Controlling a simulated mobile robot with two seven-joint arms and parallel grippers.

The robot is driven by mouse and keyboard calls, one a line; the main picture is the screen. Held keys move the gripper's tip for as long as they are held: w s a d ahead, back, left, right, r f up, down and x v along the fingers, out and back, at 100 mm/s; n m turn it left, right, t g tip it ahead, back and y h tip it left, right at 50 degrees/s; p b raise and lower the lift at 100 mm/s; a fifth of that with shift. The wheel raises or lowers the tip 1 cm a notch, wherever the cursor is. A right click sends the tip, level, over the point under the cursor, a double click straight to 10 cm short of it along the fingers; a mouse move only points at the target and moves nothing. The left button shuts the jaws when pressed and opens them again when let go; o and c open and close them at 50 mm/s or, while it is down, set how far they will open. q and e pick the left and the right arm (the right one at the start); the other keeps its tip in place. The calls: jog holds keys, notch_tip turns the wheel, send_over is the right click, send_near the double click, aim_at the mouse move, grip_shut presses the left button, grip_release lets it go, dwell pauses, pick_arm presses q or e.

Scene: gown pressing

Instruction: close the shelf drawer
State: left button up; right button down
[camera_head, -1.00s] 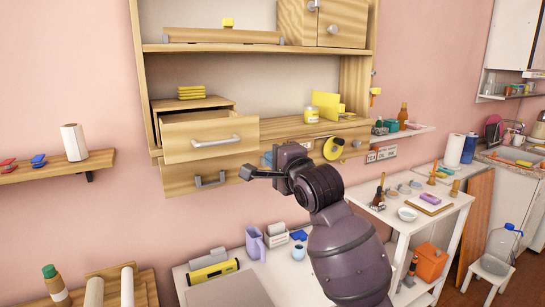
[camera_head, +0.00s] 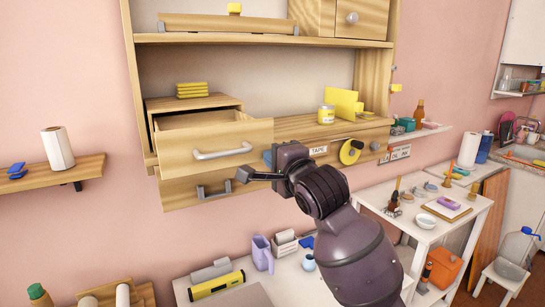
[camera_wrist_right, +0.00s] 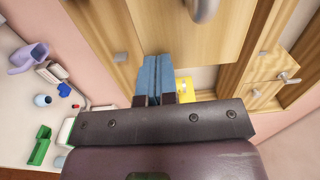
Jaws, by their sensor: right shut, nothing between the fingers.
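The shelf drawer (camera_head: 180,149) is a light wooden drawer with a silver bar handle (camera_head: 222,153). It stands out, open, from a small wooden box (camera_head: 192,103) on the wall shelf. My right gripper (camera_head: 245,175) is shut and empty, just below the drawer front's lower right in the head view. In the right wrist view its blue fingertips (camera_wrist_right: 157,80) are together, with a wooden front (camera_wrist_right: 165,28) and a metal handle (camera_wrist_right: 203,8) beyond them. I cannot tell whether they touch the wood. My left gripper is not in view.
A white table (camera_head: 290,280) with small items is below; a side table (camera_head: 430,230) is at right.

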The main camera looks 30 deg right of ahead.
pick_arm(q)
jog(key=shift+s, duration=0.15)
pick_arm(e)
jog(key=shift+s, duration=0.1)
jog(key=w, duration=1.1)
jog(key=shift+a, duration=0.25)
jog(key=w, duration=0.5)
jog(key=shift+w, duration=0.15)
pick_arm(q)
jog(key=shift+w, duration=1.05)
pick_arm(e)
jog(key=shift+s, duration=0.2)
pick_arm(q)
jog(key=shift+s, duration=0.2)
